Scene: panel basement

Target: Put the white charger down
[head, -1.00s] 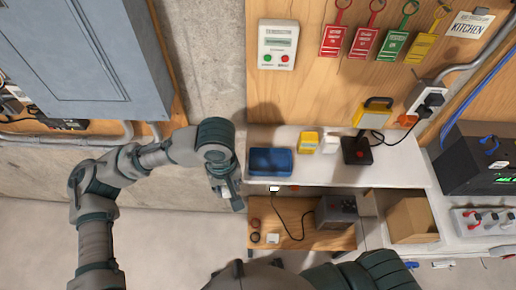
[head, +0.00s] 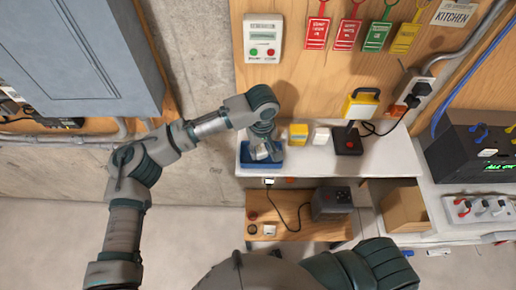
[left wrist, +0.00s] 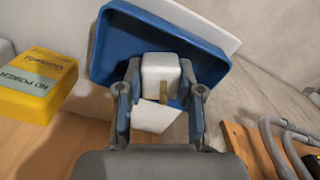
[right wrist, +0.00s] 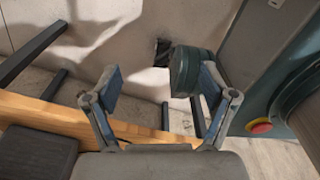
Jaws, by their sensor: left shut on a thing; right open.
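My left gripper (head: 264,150) is over the blue tray (head: 245,158) on the white worktop. In the left wrist view its fingers (left wrist: 161,92) are shut on the white charger (left wrist: 160,68), a white block with a brass-coloured piece below it. A white tag-like piece (left wrist: 153,117) shows just under the charger. The blue tray (left wrist: 118,45) lies behind the charger; I cannot tell whether the charger touches its floor. My right gripper (right wrist: 158,84) is open and empty in the right wrist view, away from the tray.
A yellow block (head: 298,133) and a white block (head: 321,135) stand right of the tray. A yellow work lamp (head: 361,103) is further right. A lower wooden shelf (head: 290,226) holds a cable and a grey box (head: 332,202). The worktop's front strip (head: 310,168) is clear.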

